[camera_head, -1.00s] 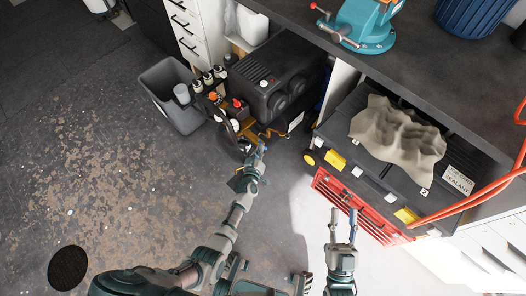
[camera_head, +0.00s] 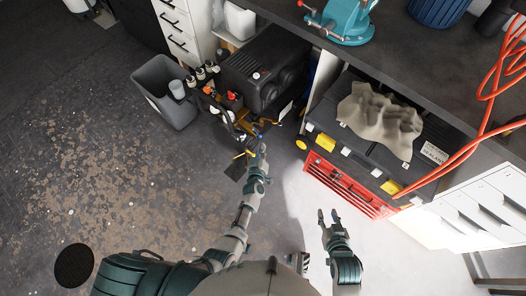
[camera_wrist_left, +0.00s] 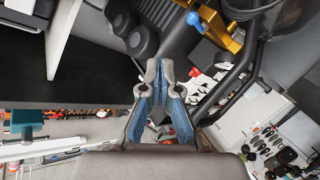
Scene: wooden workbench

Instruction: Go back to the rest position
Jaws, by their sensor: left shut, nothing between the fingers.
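My left gripper (camera_head: 261,143) is at the end of my left arm, extended forward over the floor beside the black machine (camera_head: 262,72). It is shut and holds nothing. In the left wrist view its blue-padded fingers (camera_wrist_left: 161,68) are close together, with the machine's dark body and a brass-coloured part behind them. My right gripper (camera_head: 328,214) is at the lower middle of the head view, over the pale floor near the red toolbox (camera_head: 346,187). Its two fingers stand apart, with nothing visible between them.
A grey bin (camera_head: 160,96) stands left of the machine. A workbench (camera_head: 415,62) with a teal vise (camera_head: 345,18) lies at the upper right. A beige cloth (camera_head: 380,120) covers part of a black case (camera_head: 433,137). Orange hoses (camera_head: 478,143) hang at right. The left floor is open.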

